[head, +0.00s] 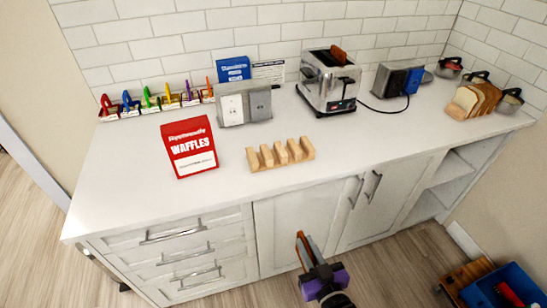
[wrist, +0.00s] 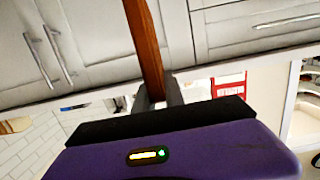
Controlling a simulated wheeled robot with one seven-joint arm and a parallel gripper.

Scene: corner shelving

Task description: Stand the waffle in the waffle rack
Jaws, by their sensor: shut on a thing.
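My gripper (head: 314,262) is low in front of the counter's cabinet doors, below the counter top. It is shut on a thin brown slab, which I take to be the waffle (head: 302,246). The wrist view shows the waffle (wrist: 144,40) edge-on, rising from between the fingers (wrist: 158,92); its face is hidden. The wooden waffle rack (head: 281,154), with several upright posts and gaps between them, stands near the counter's front edge, beyond and above my gripper. Its slots look empty.
A red waffle box (head: 189,147) stands left of the rack. A toaster (head: 329,82) with a brown slice (head: 338,55) sticking up is behind it. Sliced bread (head: 473,101) is at the right. The counter (head: 366,147) around the rack is clear. A blue crate (head: 485,290) is on the floor.

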